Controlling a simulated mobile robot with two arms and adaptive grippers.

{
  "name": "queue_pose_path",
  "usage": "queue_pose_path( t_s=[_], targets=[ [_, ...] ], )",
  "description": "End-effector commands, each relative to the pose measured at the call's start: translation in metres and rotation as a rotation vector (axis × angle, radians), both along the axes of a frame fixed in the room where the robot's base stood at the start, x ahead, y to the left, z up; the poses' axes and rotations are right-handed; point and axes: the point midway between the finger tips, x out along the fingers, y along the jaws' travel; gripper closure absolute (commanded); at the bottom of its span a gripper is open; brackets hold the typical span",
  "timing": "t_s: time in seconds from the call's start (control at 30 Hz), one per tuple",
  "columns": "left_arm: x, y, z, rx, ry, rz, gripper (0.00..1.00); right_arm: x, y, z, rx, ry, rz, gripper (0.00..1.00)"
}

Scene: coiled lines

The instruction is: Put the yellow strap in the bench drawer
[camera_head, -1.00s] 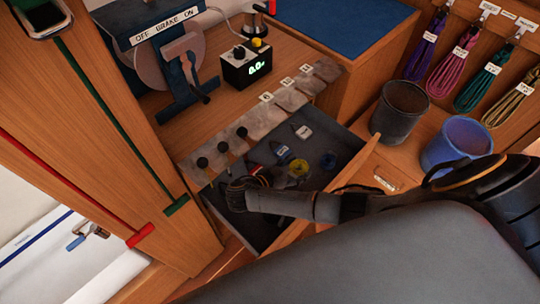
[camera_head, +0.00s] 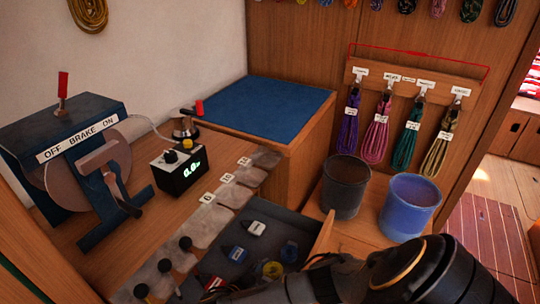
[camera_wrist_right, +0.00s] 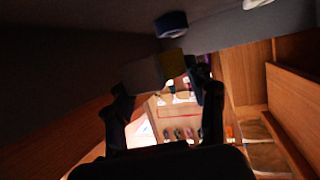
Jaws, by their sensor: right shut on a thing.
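The bench drawer (camera_head: 309,243) is pulled open at the lower middle of the head view, with small items inside. My left gripper is not in view.
A black bucket (camera_head: 345,188) and a blue bucket (camera_head: 410,205) stand right of the drawer. Coiled lines (camera_head: 377,124) hang behind them. A blue mat (camera_head: 265,108) lies clear.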

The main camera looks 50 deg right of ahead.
Motion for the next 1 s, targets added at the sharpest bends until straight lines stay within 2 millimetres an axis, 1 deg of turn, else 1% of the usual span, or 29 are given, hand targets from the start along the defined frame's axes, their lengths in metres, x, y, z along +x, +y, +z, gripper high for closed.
queue_pose_path(
  t_s=[0.03,0.13,0.37,0.6,0.8,0.9,0.93,0.97,1.0],
  targets=[
    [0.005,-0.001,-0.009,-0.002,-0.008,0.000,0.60,0.000,0.000,-0.013,-0.001,0.001,0.000,0.77],
    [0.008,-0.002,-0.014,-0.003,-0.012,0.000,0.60,0.000,0.000,-0.025,-0.002,0.001,-0.001,0.77],
    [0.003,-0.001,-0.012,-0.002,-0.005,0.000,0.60,0.000,0.000,-0.024,0.000,0.000,-0.001,0.77],
    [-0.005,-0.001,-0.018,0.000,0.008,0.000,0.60,0.000,0.000,-0.031,0.001,0.001,0.000,0.77],
    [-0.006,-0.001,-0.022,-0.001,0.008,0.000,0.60,0.000,0.000,-0.037,0.001,0.001,-0.001,0.77],
    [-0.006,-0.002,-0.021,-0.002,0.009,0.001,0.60,0.000,0.000,-0.036,0.000,0.000,0.000,0.77],
    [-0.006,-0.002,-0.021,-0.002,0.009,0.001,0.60,0.000,0.000,-0.036,0.000,0.001,0.000,0.38],
    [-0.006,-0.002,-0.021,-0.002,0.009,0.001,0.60,0.000,0.000,-0.036,0.000,0.001,0.000,0.32],
    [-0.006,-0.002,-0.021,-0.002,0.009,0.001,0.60,0.000,0.000,-0.036,0.000,0.001,0.000,0.24]
  ],
)
